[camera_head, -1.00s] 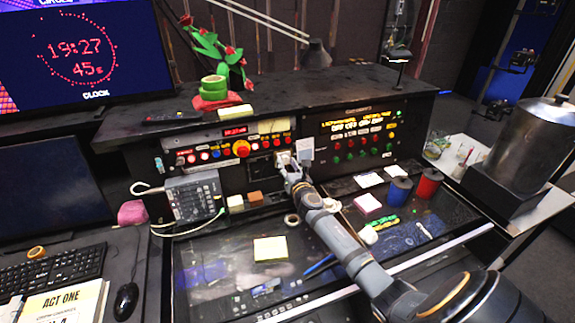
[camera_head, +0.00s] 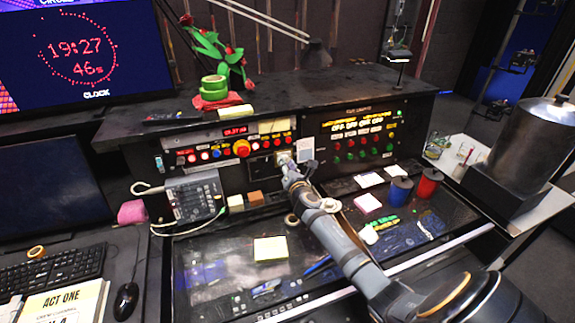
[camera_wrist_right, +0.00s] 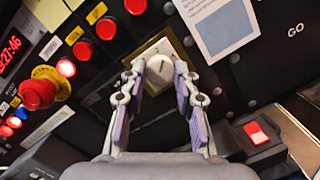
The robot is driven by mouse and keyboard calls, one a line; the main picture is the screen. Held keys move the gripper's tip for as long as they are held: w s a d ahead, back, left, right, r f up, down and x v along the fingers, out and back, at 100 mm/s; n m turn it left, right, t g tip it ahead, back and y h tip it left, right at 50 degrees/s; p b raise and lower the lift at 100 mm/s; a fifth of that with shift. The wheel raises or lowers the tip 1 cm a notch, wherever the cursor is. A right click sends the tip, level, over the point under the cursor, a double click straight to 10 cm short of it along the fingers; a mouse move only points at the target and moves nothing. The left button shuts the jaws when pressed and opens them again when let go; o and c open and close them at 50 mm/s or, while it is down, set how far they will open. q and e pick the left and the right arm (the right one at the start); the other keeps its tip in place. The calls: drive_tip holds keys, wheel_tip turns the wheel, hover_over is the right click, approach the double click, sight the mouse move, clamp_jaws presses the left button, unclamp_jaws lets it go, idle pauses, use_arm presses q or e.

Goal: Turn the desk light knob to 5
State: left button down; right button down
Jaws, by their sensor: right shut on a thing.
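The desk light knob (camera_wrist_right: 159,67) is a pale round knob on a cream plate, set in the black console panel. In the right wrist view it sits between my right gripper's fingertips (camera_wrist_right: 158,73), which are closed in on its two sides. A dark pointer mark shows on its face. Any scale numbers are too small or hidden to read. In the head view my right gripper (camera_head: 286,166) reaches the panel at the knob and covers most of it. My left gripper is not in view.
Left of the knob are red buttons (camera_wrist_right: 106,27) and a large red knob on a yellow base (camera_wrist_right: 37,93). A white paper card (camera_wrist_right: 220,25) is up and to the right. A red rocker switch (camera_wrist_right: 257,133) is below right. A yellow note (camera_head: 270,249) lies on the desk.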

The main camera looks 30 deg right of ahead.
drive_tip(key=shift+r+m+g+p, duration=0.1)
drive_tip(key=shift+m+g+p, duration=0.4)
drive_tip(key=shift+m, duration=3.9)
drive_tip(key=shift+r+m+g+p, duration=0.15)
drive_tip(key=shift+m+g, duration=0.55)
drive_tip(key=shift+m, duration=3.7)
drive_tip(key=shift+f, duration=0.15)
drive_tip(key=c, duration=1)
unclamp_jaws()
